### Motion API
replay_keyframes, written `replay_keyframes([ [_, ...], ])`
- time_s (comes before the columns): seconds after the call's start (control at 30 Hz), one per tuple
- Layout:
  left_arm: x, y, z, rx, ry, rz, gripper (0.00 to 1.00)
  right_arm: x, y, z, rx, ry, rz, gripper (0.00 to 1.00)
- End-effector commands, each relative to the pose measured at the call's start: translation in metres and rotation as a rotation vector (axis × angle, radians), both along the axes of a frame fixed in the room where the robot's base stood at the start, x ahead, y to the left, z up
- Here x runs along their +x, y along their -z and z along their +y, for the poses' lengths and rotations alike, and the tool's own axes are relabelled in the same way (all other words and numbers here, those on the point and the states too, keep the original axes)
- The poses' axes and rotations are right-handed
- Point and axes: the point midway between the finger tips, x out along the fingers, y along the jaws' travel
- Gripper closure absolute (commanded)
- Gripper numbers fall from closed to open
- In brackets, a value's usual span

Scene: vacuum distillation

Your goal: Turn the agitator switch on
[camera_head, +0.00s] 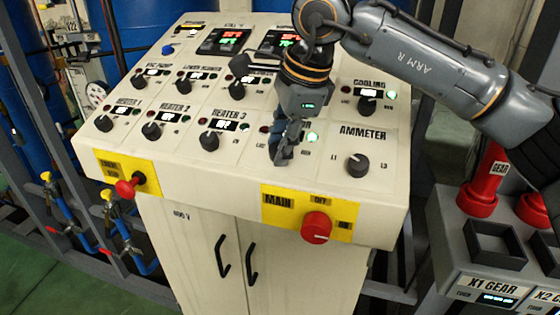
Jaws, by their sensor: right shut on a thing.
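My right gripper (285,150) reaches down from the top right onto the sloped control panel (120,128). Its fingers are closed on a dark rotary knob between the HEATER 3 and AMMETER controls, which I take for the agitator switch. The gripper hides most of this knob and its label, so I cannot read the setting. A green lamp (313,137) just right of the fingers is lit. My left gripper is not in view.
Beside the gripper are the HEATER 3 knob (210,140), the ammeter knob (357,164) and the cooling knob (367,104). A gear stand (455,235) is at right.

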Motion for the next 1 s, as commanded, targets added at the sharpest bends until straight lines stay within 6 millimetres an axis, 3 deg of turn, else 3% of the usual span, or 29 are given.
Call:
replay_keyframes([
  [0.03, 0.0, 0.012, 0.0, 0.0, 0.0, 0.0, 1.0, 0.0, 0.006, -0.001, 0.011, 0.032, -0.005, 0.99],
  [0.3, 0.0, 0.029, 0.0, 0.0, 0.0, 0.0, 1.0, -0.001, 0.004, -0.001, 0.057, 0.157, -0.02, 0.99],
  [0.97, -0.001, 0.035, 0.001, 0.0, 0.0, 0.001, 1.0, -0.001, 0.001, -0.001, 0.077, 0.212, -0.023, 0.99],
  [1.0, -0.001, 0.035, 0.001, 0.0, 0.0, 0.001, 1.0, -0.001, 0.001, -0.001, 0.077, 0.212, -0.023, 0.62],
])
